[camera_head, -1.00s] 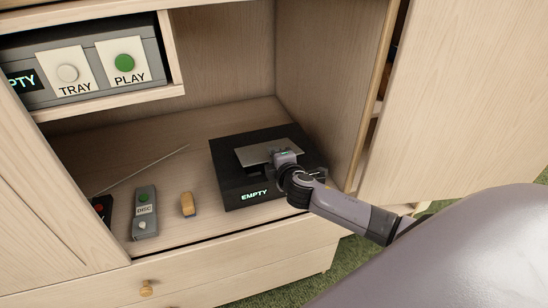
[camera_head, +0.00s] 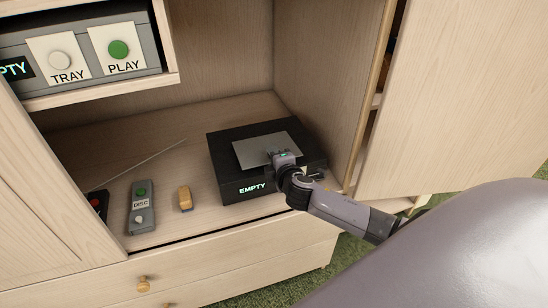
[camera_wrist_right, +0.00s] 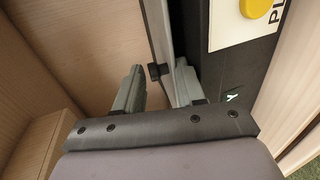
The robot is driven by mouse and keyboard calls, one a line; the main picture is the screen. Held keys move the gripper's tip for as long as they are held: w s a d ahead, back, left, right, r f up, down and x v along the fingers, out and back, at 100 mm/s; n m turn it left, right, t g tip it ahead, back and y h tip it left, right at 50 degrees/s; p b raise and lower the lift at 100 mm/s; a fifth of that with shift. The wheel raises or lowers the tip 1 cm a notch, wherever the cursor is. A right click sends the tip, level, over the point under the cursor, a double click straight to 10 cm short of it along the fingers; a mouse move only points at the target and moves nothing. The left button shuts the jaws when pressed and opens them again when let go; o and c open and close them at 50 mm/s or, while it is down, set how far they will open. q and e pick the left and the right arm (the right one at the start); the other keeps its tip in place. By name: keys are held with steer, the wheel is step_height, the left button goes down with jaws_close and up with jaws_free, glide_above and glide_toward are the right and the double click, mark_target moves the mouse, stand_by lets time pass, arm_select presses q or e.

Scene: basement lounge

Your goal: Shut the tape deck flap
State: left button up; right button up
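The black tape deck (camera_head: 229,187) stands on the lower cabinet shelf, its front display reading EMPTY. Its flat grey flap (camera_head: 262,148) shows above the deck's top, angled; I cannot tell its exact gap from the deck. My right gripper (camera_head: 279,156) is at the flap's near right edge. In the right wrist view the flap (camera_wrist_right: 168,28) shows nearly edge-on beside the deck's black top. The open fingers of the right gripper (camera_wrist_right: 155,82) are apart around a small dark tab (camera_wrist_right: 154,72) near the flap's edge; contact is unclear. My left gripper is out of view.
A grey unit with TRAY and PLAY buttons (camera_head: 90,50) sits on the upper shelf at left. A grey DISC remote (camera_head: 142,207), a tan block (camera_head: 185,198) and a thin rod (camera_head: 135,165) lie left of the deck. The open cabinet door (camera_head: 455,100) stands at right.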

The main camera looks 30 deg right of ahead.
steer(key=shift+s+f, duration=0.15)
steer(key=shift+f, duration=0.15)
